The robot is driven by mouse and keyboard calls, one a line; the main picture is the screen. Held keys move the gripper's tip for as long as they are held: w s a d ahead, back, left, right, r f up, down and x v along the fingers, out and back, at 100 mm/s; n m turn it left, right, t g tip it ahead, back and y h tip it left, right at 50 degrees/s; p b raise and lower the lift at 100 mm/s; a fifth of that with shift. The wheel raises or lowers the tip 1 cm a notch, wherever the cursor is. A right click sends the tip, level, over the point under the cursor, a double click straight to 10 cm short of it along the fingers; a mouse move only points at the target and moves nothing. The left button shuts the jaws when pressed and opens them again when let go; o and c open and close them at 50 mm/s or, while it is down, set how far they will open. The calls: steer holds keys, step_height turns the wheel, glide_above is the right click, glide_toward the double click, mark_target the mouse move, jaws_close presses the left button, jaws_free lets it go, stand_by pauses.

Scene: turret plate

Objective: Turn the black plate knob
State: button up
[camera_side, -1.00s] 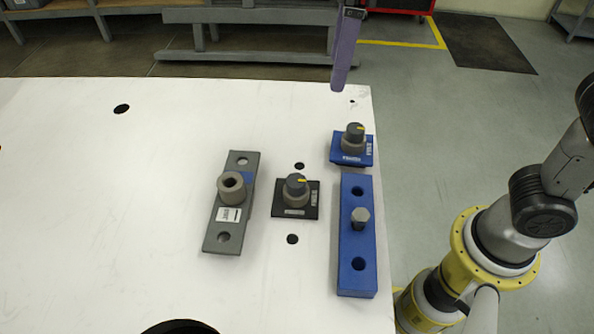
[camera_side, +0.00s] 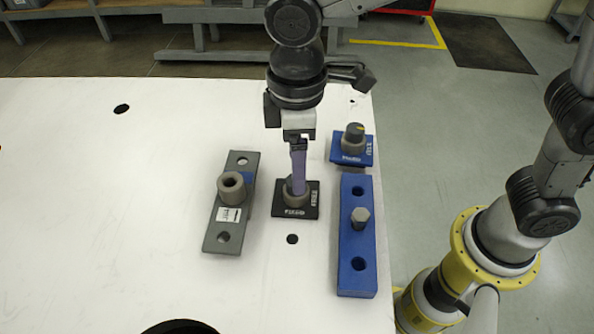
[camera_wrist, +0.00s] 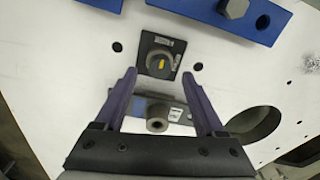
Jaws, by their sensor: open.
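The black plate (camera_side: 283,207) lies on the white table between a grey block and a blue bar. Its round grey knob (camera_wrist: 158,63) with a yellow mark shows in the wrist view, beyond my fingertips. In the side view my gripper (camera_side: 298,190) points down over the black plate, and its purple finger hides most of the knob. In the wrist view my gripper (camera_wrist: 160,78) is open, with the two purple fingers wide apart and nothing held. I cannot tell from the side view whether a finger touches the knob.
A blue plate (camera_side: 340,158) with a similar knob stands behind right. A long blue bar (camera_side: 357,265) with a grey bolt lies right of the black plate. A grey block (camera_side: 222,240) with a round collar lies left. The table's far left is clear.

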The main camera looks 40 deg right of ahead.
steer(key=shift+f, duration=1.6)
jaws_close()
